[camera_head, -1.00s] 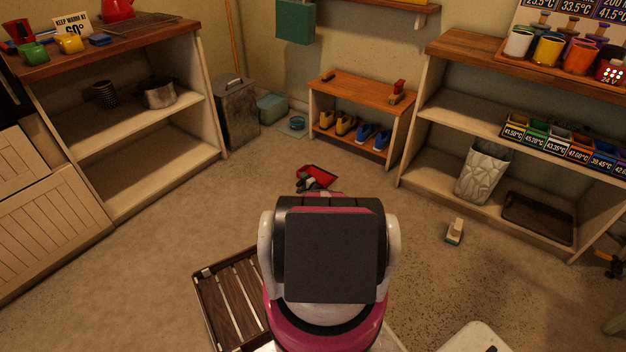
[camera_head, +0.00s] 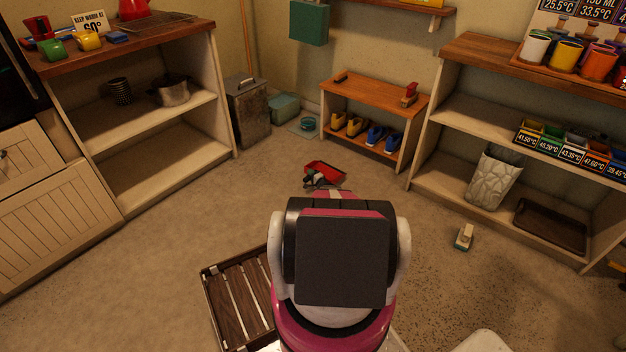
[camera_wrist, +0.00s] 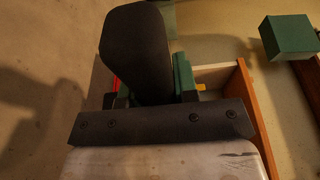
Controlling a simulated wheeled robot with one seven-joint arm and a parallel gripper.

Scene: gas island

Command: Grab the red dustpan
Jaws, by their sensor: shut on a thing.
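The red dustpan (camera_head: 322,166) is just beyond my arm in the head view, low in front of the small bench. My gripper (camera_head: 318,182) is at its near side, mostly hidden behind my arm, and is shut on the dustpan. The grip point itself is hidden.
A small wooden bench (camera_head: 375,95) with shoes stands behind. Shelving units are at left (camera_head: 150,130) and right (camera_head: 440,175). A slatted wooden crate (camera_head: 238,300) lies beside my base. A small block-like object (camera_head: 464,238) is on the right floor. Open floor lies between.

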